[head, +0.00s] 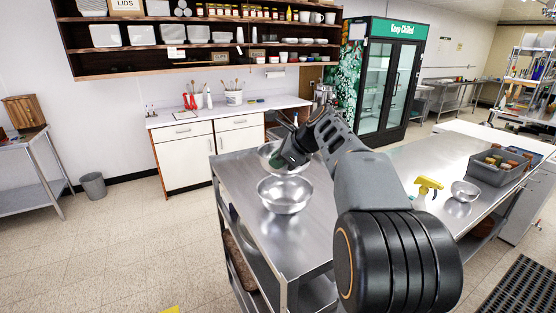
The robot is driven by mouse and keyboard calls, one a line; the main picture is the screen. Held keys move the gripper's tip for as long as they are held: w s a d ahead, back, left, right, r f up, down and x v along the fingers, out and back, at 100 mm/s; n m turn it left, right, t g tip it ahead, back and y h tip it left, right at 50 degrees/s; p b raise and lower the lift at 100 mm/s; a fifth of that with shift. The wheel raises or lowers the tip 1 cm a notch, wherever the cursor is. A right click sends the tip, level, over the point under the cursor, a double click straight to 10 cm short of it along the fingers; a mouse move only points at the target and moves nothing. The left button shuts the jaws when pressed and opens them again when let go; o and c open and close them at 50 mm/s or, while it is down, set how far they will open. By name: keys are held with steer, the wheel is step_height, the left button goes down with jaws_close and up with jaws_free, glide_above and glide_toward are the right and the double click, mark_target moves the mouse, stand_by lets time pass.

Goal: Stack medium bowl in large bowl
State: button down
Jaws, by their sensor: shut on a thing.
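A shiny steel bowl (285,196), which looks like the large bowl, sits upright near the left end of the steel table. Just behind it is another steel bowl (266,153), taken as the medium bowl. Its right part is hidden by my gripper. The two look close in size in this view. My gripper (283,161) reaches down over the rear bowl and is shut on it. The fingertips are dark and partly hidden, and I cannot tell whether the rear bowl is clear of the table.
A white counter (235,111) with utensil pots lies behind. The table's left edge is close to the bowls.

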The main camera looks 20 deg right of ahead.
steer(key=shift+f+b, duration=3.45)
steer(key=shift+f, duration=1.05)
steer(key=shift+s+d+p, duration=0.1)
steer(key=shift+p, duration=0.2)
steer(key=c, duration=1.2)
jaws_free()
steer(key=shift+o, duration=0.2)
steer(key=v, duration=1.4)
steer(key=shift+f, duration=0.2)
